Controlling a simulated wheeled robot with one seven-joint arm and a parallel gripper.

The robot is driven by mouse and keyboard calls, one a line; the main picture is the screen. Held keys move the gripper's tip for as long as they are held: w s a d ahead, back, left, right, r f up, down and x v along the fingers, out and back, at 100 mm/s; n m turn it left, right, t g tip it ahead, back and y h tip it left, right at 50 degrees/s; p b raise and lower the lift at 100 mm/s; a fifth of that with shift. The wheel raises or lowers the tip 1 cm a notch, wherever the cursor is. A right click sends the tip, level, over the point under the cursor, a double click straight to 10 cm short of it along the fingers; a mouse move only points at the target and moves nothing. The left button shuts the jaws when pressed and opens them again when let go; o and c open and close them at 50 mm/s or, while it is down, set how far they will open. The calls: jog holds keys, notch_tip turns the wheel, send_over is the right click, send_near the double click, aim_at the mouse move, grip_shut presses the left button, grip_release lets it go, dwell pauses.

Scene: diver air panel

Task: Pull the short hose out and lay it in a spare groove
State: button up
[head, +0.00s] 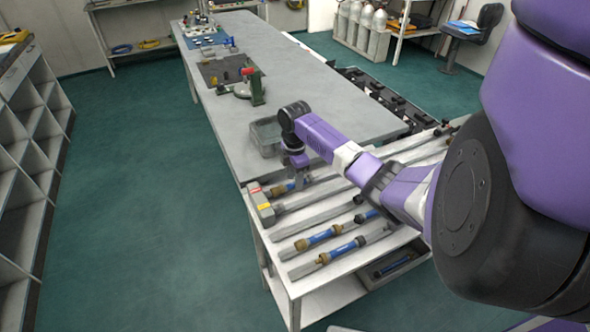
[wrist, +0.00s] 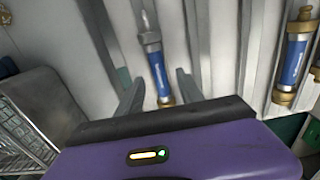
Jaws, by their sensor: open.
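A rack of pale grooves (head: 330,215) at the near end of the long bench holds several blue-sleeved hoses. My gripper (head: 297,182) points down over the groove at the rack's far left. In the wrist view my gripper (wrist: 159,78) is open, with one finger on each side of a hose (wrist: 157,70) with a blue sleeve, a grey upper fitting and a brass end. I cannot tell whether the fingers touch it. That hose also shows partly under the gripper in the head view (head: 279,190). Another blue hose with brass ends (wrist: 293,62) lies to its right.
Two more blue hoses (head: 318,238) (head: 343,251) lie in the near grooves. A grey block with coloured labels (head: 262,206) sits at the rack's left edge. A grey tray (head: 265,138) stands behind the gripper. Some groove lengths between hoses look bare.

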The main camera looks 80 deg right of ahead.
jog(key=shift+f, duration=0.75)
grip_shut()
dwell(0.9)
